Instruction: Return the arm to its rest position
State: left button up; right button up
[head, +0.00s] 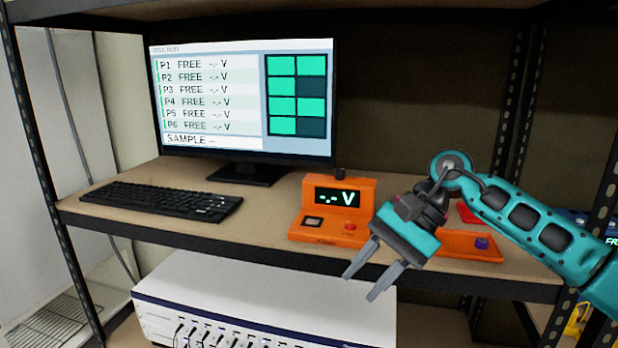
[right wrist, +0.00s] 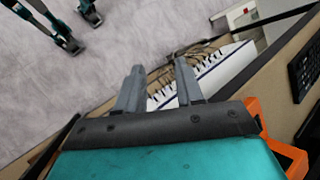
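My right arm (head: 540,228) is teal and comes in from the right in the head view. My right gripper (head: 362,284) hangs in front of the shelf edge, just right of the orange tester, with its fingers pointing down and left. Its two grey fingers are apart with nothing between them; they also show in the right wrist view (right wrist: 160,82). My left gripper is not in the head view. At the top left of the right wrist view, a teal and dark two-pronged part (right wrist: 72,28) shows above the floor; I cannot tell for sure what it is.
The orange tester (head: 338,196) reads "-.- V" on the shelf (head: 255,228). An orange tray (head: 470,246) lies behind my gripper. A monitor (head: 245,100) and a black keyboard (head: 162,200) stand left. A white instrument with cables (head: 265,300) sits on the lower shelf. Shelf posts stand at both sides.

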jog(key=s+a+f+m+y, duration=0.1)
jog(key=s+a+m+y, duration=0.4)
jog(key=a+m+y, duration=0.55)
jog(key=d+f+n+t+h, duration=0.35)
jog(key=n+t, duration=0.25)
jog(key=n, duration=0.5)
jog(key=w+d+f+n+t+h, duration=0.1)
jog(key=d+f+n+t+h, duration=0.15)
jog(key=f+n+t, duration=0.65)
jog(key=d+f+n+t+h, duration=0.15)
jog(key=d+n+t, duration=0.25)
jog(key=n, duration=1)
jog(key=s+d+f+m+g+h, duration=0.3)
jog(key=s+d+f+m+h, duration=0.1)
jog(key=s+f+m, duration=0.3)
jog(key=s+d+f+m+g+h, duration=0.3)
jog(key=s+d+f+m+h, duration=0.1)
jog(key=s+f+m, duration=0.3)
notch_tip(320, 180, down, 3)
jog(key=shift+s+d+r+m+h, duration=0.15)
jog(key=shift+s+d+m+h, duration=0.15)
jog(key=shift+d+m, duration=0.3)
